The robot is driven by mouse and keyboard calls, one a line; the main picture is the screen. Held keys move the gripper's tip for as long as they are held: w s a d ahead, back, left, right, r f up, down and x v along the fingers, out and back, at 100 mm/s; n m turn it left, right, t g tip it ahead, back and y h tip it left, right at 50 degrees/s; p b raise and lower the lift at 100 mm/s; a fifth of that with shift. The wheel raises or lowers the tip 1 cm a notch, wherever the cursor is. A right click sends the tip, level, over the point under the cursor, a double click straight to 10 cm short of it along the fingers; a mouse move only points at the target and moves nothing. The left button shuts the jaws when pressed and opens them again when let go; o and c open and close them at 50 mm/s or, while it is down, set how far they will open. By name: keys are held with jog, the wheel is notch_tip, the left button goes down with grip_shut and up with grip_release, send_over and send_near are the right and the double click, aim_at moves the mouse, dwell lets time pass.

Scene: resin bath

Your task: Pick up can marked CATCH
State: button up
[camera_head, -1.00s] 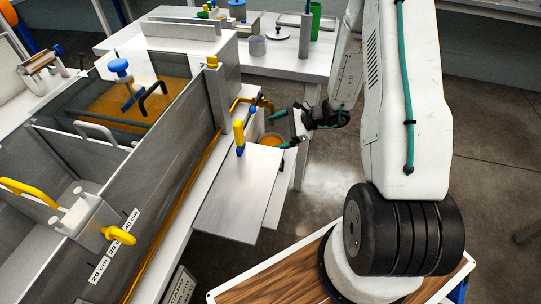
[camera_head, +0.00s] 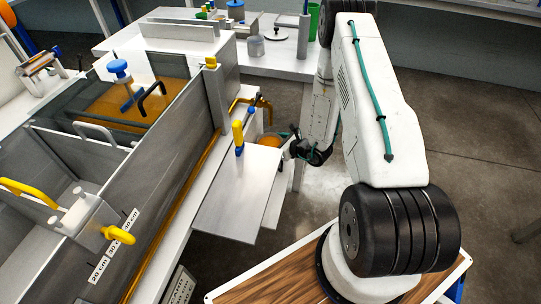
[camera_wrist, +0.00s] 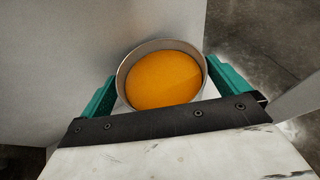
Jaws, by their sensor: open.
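A round metal can with orange resin (camera_wrist: 165,79) inside shows in the wrist view between the two green fingers of my gripper (camera_wrist: 165,90). The fingers are open, one on each side of the can. I cannot tell whether they touch it. In the head view the can (camera_head: 268,140) is small and partly hidden behind the grey metal plate and my gripper (camera_head: 292,143). No CATCH marking is readable in either view.
A grey tank (camera_head: 165,165) with orange resin fills the left. A flat grey plate (camera_head: 240,195) with a blue and yellow lever juts out near my gripper. A white table (camera_head: 280,66) with pots stands behind. Floor on the right is clear.

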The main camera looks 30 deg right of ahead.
jog(key=shift+w+a+f, duration=0.25)
jog(key=shift+w, duration=0.25)
jog(key=c, duration=1.8)
jog(key=shift+r, duration=0.1)
jog(key=shift+r, duration=0.1)
